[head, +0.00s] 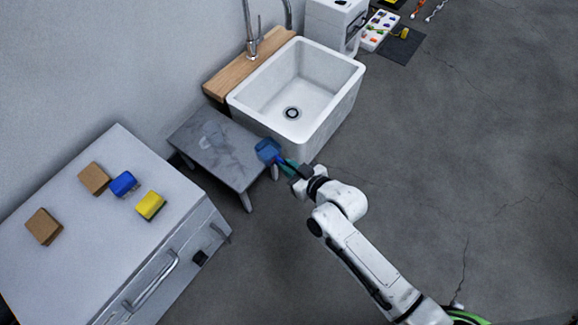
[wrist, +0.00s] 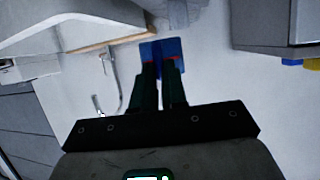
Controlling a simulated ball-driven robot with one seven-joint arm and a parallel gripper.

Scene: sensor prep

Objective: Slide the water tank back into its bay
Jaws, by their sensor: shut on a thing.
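A small blue block-like thing, which looks like the water tank (head: 266,150), is in my gripper (head: 281,161). It is held by the edge of the low grey table, near the front left of the sink; I cannot tell whether it touches the table. In the wrist view the blue tank (wrist: 160,47) sits between the fingertips of my gripper (wrist: 160,65), which are shut on it. The fingers hide part of it. A white boxy appliance (head: 328,18) stands beyond the sink, with a dark recess on its side. I cannot tell whether that is the bay.
The white sink (head: 350,82) with its wooden ledge (head: 240,72) and tap (head: 250,42) lies between the low table (head: 192,150) and the appliance. A white cabinet (head: 110,225) at left bears brown, blue and yellow blocks.

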